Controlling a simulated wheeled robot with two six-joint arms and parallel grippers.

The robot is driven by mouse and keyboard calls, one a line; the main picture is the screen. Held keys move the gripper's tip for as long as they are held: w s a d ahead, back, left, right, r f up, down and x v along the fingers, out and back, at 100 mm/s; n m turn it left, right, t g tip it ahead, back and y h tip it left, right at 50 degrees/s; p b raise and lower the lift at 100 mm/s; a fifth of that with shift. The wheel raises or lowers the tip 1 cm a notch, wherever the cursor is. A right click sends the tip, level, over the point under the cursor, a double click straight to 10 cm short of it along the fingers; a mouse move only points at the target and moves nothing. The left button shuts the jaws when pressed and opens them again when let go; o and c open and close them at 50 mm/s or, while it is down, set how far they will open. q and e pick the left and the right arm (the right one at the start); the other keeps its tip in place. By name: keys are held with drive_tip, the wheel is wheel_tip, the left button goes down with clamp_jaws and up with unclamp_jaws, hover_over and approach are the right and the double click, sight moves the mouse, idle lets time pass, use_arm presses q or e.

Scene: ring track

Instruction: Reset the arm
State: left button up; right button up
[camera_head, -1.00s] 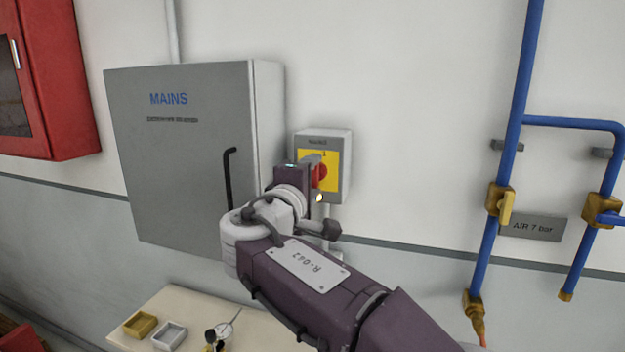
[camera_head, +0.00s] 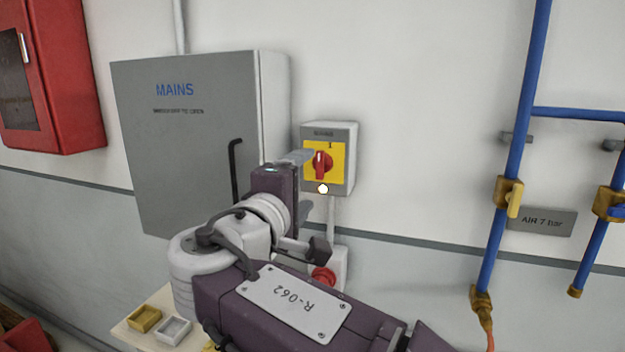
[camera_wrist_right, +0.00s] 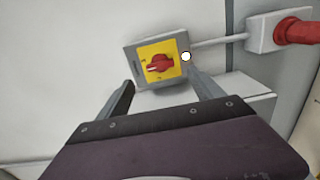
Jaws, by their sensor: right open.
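My right gripper (camera_head: 297,158) is open and empty, just left of the rotary switch box (camera_head: 354,170) in the head view. In the right wrist view its two fingers (camera_wrist_right: 162,88) stand apart below the box (camera_wrist_right: 132,60), with a gap to the red knob (camera_wrist_right: 160,63). The knob (camera_head: 321,164) sits on a yellow plate, its grip bar near upright in the head view. A small round white spot (camera_head: 323,188) shows at the plate's lower edge. My left gripper is not in view.
The grey MAINS cabinet (camera_head: 185,130) with a black handle (camera_head: 235,170) is left of the switch. A red plug (camera_head: 322,276) sits below it. Blue air pipes (camera_head: 517,130) are to the right. A table with small trays (camera_head: 173,330) is at lower left. Wall between switch and pipes is clear.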

drive_tip(key=shift+s+a, duration=0.1)
drive_tip(key=shift+s, duration=0.2)
